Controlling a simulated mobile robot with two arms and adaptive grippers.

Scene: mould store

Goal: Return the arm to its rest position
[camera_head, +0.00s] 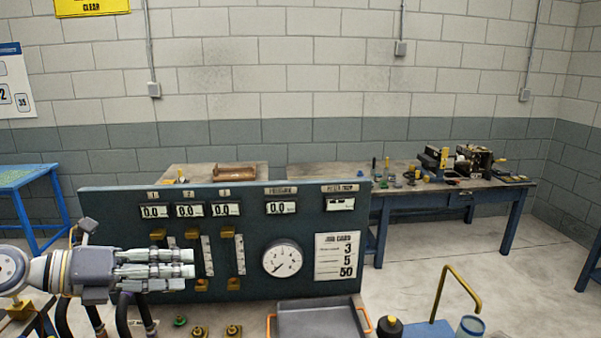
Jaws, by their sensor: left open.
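My left gripper (188,264) comes in from the left edge on my left arm. Its fingers point right and look empty, in front of the lower left of a dark control panel (262,208). I cannot tell how far they are from the panel. The gripper is open and hides part of the panel's lower left corner. My right arm and gripper are not in view.
The panel carries displays, a round gauge (283,259) and a job card (336,256). Below it stand a grey tray (318,306) with orange handles and several knobs. A dark bottle (390,327) is at the lower right.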

